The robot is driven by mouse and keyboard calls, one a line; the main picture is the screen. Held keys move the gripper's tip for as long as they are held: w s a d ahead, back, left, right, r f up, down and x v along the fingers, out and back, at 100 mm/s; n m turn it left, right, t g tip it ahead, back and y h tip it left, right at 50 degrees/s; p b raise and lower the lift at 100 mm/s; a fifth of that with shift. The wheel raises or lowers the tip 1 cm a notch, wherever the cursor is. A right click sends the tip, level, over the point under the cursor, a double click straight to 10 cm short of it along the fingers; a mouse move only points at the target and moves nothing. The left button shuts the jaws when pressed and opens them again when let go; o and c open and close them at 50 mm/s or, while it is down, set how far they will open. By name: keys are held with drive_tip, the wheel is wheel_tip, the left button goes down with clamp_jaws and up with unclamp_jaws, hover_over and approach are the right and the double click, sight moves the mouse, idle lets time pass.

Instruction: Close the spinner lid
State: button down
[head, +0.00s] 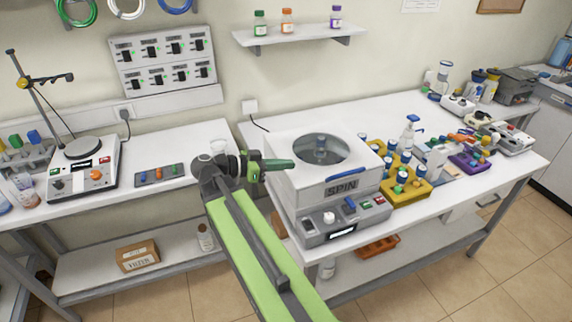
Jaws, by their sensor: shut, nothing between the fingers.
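The spinner (342,187) is a white box marked SPIN on a grey control base, standing on the right-hand bench. No raised lid stands out, and I cannot tell whether the lid lies over the opening. My gripper (291,163), with green fingers, is shut and empty. It points right, at the left edge of the spinner's top. I cannot tell whether it touches.
A yellow rack (408,190) with blue-capped vials stands close on the spinner's right. On the left bench are a hotplate (85,170) and a grey button panel (159,175). The bench behind the spinner looks clear.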

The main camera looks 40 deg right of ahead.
drive_tip(key=p+v, duration=0.1)
drive_tip(key=v, duration=0.9)
drive_tip(key=shift+s, duration=0.15)
drive_tip(key=a+f+n+t+y, duration=0.3)
drive_tip(key=a+f+n+y, duration=0.6)
drive_tip(key=f, duration=0.6)
drive_tip(key=w+a+f+n+t+y, duration=0.1)
drive_tip(key=a+n+y, duration=0.1)
drive_tip(key=a+n, duration=0.4)
drive_tip(key=w+a+f+n+t+y, duration=0.1)
drive_tip(key=a+f+n+y, duration=0.1)
drive_tip(key=a+n, duration=0.4)
drive_tip(key=shift+w+a+f+t+y, duration=0.2)
drive_tip(key=shift+w+a+t+y, duration=0.2)
drive_tip(key=shift+y, duration=0.3)
drive_tip(key=shift+s, duration=0.1)
